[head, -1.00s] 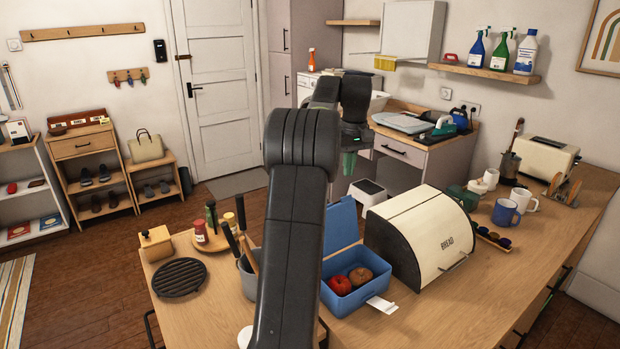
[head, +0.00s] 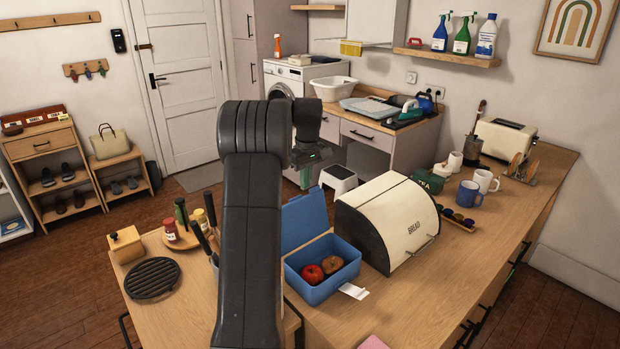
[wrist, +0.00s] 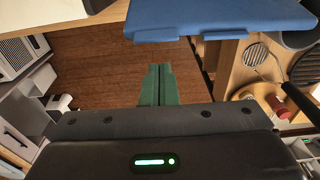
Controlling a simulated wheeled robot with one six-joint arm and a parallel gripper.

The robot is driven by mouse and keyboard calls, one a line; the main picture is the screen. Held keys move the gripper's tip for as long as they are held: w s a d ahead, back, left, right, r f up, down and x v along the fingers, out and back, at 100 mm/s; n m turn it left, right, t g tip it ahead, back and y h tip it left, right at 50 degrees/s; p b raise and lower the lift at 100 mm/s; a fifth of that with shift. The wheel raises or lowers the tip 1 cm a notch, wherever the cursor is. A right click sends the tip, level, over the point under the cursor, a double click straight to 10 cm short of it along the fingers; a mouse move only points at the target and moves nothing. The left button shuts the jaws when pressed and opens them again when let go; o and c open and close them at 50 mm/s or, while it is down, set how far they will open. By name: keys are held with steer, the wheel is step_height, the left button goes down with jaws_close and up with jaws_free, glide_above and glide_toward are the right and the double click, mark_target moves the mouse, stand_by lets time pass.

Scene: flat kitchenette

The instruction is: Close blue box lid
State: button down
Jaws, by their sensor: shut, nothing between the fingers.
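The blue box (head: 322,275) stands on the wooden counter with a red apple (head: 312,274) and a brown, ring-shaped item (head: 333,264) inside. Its blue lid (head: 304,219) is open, standing up at the back of the box. The lid also shows at the top of the wrist view (wrist: 225,18). My gripper (head: 305,178) is behind and above the lid in the head view, apart from it. Its green fingers (wrist: 157,85) are together and empty, pointing down past the counter edge, with the floor beneath them in the wrist view.
A cream bread bin (head: 395,222) stands close right of the box. A utensil holder with dark handles (head: 203,238), jars (head: 170,230) and a round black trivet (head: 152,278) are at the left. A white tag (head: 353,291) lies at the box's front. Counter in front is mostly clear.

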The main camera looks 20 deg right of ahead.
steer(key=shift+s+d+r, duration=0.15)
steer(key=shift+s+d, duration=0.05)
steer(key=shift+s, duration=0.35)
steer(key=shift+s+d+r, duration=0.15)
steer(key=shift+s, duration=0.4)
steer(key=shift+s, duration=0.1)
